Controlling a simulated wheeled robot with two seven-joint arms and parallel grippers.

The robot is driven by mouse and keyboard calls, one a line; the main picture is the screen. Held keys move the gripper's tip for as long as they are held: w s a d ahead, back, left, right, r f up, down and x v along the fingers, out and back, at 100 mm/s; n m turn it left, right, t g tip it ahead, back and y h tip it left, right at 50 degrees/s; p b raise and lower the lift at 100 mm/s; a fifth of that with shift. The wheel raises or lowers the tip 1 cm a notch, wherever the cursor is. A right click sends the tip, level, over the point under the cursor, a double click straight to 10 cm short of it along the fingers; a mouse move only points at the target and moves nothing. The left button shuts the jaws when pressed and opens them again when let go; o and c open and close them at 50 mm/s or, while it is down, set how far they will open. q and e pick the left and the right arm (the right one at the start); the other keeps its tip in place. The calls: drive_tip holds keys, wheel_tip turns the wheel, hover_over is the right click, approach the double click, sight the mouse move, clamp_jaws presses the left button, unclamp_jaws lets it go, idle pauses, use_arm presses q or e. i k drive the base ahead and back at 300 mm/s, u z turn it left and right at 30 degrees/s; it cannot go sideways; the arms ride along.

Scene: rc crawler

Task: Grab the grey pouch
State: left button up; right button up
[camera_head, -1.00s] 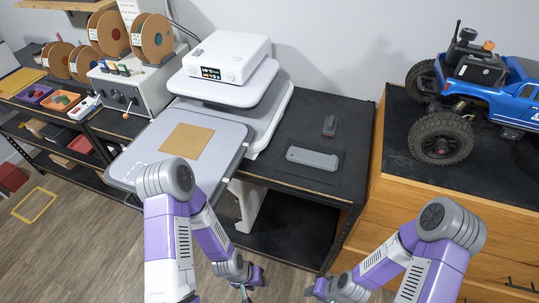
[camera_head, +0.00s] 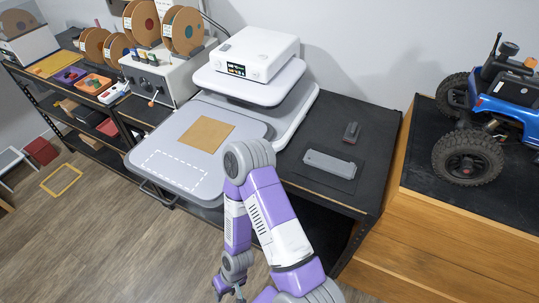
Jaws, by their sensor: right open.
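A flat, light grey oblong piece (camera_head: 330,164), which I take to be the grey pouch, lies on a dark mat on the black table (camera_head: 365,110), right of the press machine. My right arm rises in the middle of the view, and its forearm hangs down beside the press. My right gripper (camera_head: 233,289) is low at the bottom edge, open, partly cut off, and well away from the grey piece. Nothing is between its fingers that I can see. My left gripper is out of view.
A small dark block (camera_head: 352,131) lies behind the grey piece. The white and grey press (camera_head: 185,165) carries a tan square (camera_head: 207,134). A blue crawler (camera_head: 505,95) stands on the wooden cabinet (camera_head: 455,240) at right. Spools and trays are at left.

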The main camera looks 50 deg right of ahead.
sight(341, 167)
drive_tip(key=u, duration=0.65)
drive_tip(key=k, duration=1)
drive_tip(key=z, duration=0.7)
